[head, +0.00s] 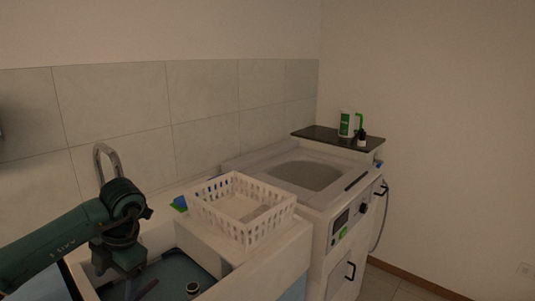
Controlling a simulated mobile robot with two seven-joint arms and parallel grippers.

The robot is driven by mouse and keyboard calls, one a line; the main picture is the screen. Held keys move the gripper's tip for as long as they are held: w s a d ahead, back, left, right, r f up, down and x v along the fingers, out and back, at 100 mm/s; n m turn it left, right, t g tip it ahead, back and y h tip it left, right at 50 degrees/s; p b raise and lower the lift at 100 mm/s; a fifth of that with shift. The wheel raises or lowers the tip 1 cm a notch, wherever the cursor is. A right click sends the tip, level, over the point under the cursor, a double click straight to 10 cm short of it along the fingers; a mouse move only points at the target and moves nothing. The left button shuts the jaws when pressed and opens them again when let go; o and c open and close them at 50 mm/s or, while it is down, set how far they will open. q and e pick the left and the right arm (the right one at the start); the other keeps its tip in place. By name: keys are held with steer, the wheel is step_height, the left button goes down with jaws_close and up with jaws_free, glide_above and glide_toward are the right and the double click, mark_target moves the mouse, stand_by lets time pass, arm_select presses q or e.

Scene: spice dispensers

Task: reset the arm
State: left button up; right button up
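My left arm, dark green and black, comes in from the left in the head view. Its wrist bends down over the sink basin, and the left gripper (124,284) points down at the basin's near left part. Its fingers are dark and blurred against the basin, so I cannot tell whether they are open or hold anything. My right gripper is not in view.
A sink basin (172,262) holds a small round item (192,288). A chrome faucet (104,154) rises behind my wrist. A white basket (241,207) stands right of it. A white appliance (334,215) and a shelf with a green-and-white bottle (346,124) lie beyond.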

arm_select(q)
steer(key=w+d+f+m+h, duration=0.1)
steer(key=w+d+m, duration=0.15)
steer(key=d, duration=0.95)
steer(key=s+d+f+g+h, duration=0.1)
steer(key=s+d+f+h, duration=0.5)
steer(key=d, duration=0.2)
steer(key=s+d+r+n+h, duration=0.2)
steer(key=s+d+n+h, duration=0.2)
steer(key=s+d+h, duration=0.55)
steer(key=w+a+f+n+t+y, duration=0.25)
steer(key=a+n+t, duration=0.25)
steer(key=n+t, duration=0.5)
steer(key=w+a+f+n+t+y, duration=0.15)
steer(key=a+f+n+t, duration=0.35)
steer(key=n, duration=0.9)
steer(key=s+a+f+n+g+y, duration=0.45)
steer(key=s+a+f+n, duration=0.3)
steer(key=s+f, duration=0.25)
steer(key=w+d+r+n+t+y+p, duration=0.1)
steer(key=w+d+r+n+p, duration=0.1)
steer(key=d, duration=0.4)
steer(key=shift+d+r+n+p, duration=0.25)
steer(key=shift+n+p, duration=0.2)
steer(key=shift+n, duration=0.75)
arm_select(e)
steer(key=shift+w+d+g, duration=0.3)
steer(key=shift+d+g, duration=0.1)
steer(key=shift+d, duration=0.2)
